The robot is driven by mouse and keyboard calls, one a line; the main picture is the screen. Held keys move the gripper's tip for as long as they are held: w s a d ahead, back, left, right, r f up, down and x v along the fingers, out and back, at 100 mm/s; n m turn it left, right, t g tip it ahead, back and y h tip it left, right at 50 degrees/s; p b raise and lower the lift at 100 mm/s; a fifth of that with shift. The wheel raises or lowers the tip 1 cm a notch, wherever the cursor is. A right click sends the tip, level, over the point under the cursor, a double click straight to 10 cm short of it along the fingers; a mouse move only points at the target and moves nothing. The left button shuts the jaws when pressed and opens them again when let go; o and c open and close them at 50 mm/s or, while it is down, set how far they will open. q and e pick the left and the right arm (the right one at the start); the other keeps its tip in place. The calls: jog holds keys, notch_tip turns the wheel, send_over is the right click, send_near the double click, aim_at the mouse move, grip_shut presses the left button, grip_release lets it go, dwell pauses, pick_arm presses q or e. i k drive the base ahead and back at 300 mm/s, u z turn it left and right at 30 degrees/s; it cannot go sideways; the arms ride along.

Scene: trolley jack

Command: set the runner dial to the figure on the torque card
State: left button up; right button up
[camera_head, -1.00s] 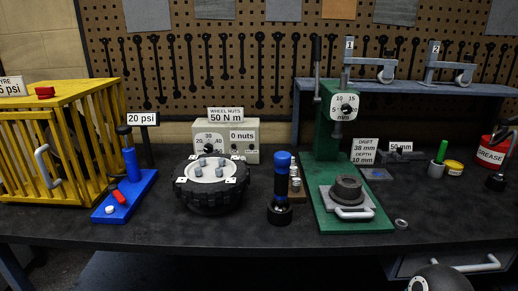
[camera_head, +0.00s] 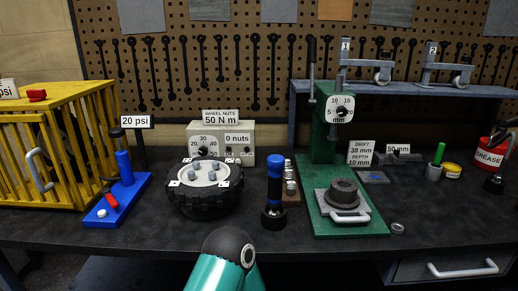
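The runner dial (camera_head: 203,150) is a small black knob on the left part of a cream box's front, with figures around it, 30 and 40 near the top. I cannot read clearly where its pointer stands. The torque card (camera_head: 221,117) stands on top of the box and reads "WHEEL NUTS 50 N m". A "0 nuts" plate (camera_head: 238,139) is to the right of the dial. The wheel (camera_head: 204,188) with its black tyre lies flat in front of the box and partly hides its lower front. Neither of my grippers shows in the head view.
A blue pump (camera_head: 123,190) and yellow cage (camera_head: 45,150) are left of the wheel. A blue-and-black upright tool (camera_head: 274,190) and green press (camera_head: 345,227) are to the right. A teal-and-dark link of my own arm is at the bottom centre. The bench front is mostly clear.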

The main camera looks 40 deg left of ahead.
aim_at(203, 151)
jog(key=u, duration=0.1)
jog(key=i, duration=0.25)
jog(key=z, duration=1.45)
jog(key=k, duration=2.85)
jog(key=z, duration=1.4)
jog(key=i, duration=0.1)
jog(key=u, duration=3)
jog(key=i, duration=1.05)
jog(key=z, duration=0.1)
